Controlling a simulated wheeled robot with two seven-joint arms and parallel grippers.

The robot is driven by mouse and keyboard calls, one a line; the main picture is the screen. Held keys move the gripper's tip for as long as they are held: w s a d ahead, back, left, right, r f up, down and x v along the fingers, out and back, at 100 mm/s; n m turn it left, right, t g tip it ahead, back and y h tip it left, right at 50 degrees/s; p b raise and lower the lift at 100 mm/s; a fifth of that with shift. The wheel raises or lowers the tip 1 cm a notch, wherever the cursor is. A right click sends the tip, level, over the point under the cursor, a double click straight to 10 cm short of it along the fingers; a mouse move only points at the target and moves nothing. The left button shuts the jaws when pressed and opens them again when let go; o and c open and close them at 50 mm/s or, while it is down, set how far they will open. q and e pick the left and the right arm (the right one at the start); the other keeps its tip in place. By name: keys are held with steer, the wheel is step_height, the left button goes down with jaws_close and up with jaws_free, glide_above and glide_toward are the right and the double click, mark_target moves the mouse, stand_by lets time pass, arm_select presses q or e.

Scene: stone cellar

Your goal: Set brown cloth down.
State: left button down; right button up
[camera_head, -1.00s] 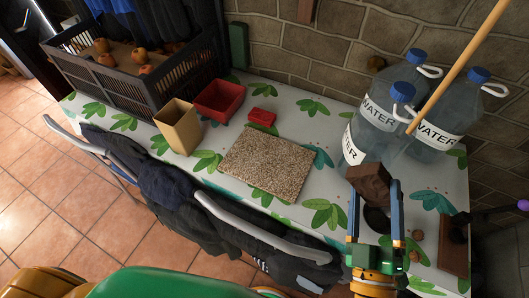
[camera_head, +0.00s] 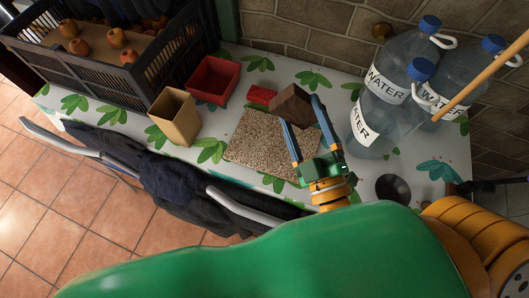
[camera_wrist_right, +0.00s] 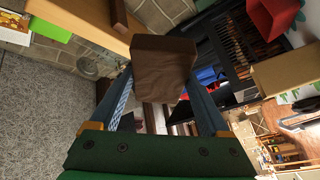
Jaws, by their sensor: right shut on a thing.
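The brown cloth (camera_head: 291,104) is a small dark brown bundle between the fingertips of my right gripper (camera_head: 302,113). It appears over the far right corner of the speckled mat (camera_head: 262,140); the head view does not show clearly how high. In the right wrist view the cloth (camera_wrist_right: 162,68) sits between both fingers of the right gripper (camera_wrist_right: 161,85), which is shut on it. My left gripper is not in view.
A small red box (camera_head: 262,95), a red bin (camera_head: 213,80) and a tan box (camera_head: 174,116) stand left of the cloth. Water bottles (camera_head: 375,118) stand close on the right. A black crate (camera_head: 160,75) is at the far left. A dark round bowl (camera_head: 393,188) is at the right.

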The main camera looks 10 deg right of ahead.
mark_target(273, 109)
steer(key=shift+w+a+r+g+y, duration=0.2)
steer(key=shift+a+r+g+y, duration=0.1)
steer(key=shift+a, duration=0.1)
steer(key=a+y, duration=0.1)
steer(key=w+a+r+n+g+y, duration=0.1)
steer(key=a, duration=0.1)
steer(key=w+a+n+g+y, duration=0.1)
steer(key=shift+w+a+r, duration=0.15)
steer(key=shift+a+r, duration=0.1)
steer(key=shift+a, duration=0.05)
steer(key=a+n+g+y, duration=0.25)
steer(key=a+g, duration=0.35)
steer(key=a, duration=0.4)
steer(key=s+a+f+g+h, duration=0.1)
steer(key=s+a+f+g, duration=0.2)
steer(key=s+f+g, duration=0.15)
steer(key=s+d+f+m+g+h, duration=0.2)
steer(key=s+d+f+g, duration=0.3)
steer(key=d+f, duration=0.6)
steer(key=shift+s+d+m+p, duration=0.4)
steer(key=shift+s+d+m, duration=0.2)
steer(key=shift+d+m, duration=0.15)
steer(key=shift+a+h, duration=0.1)
steer(key=shift+h, duration=0.25)
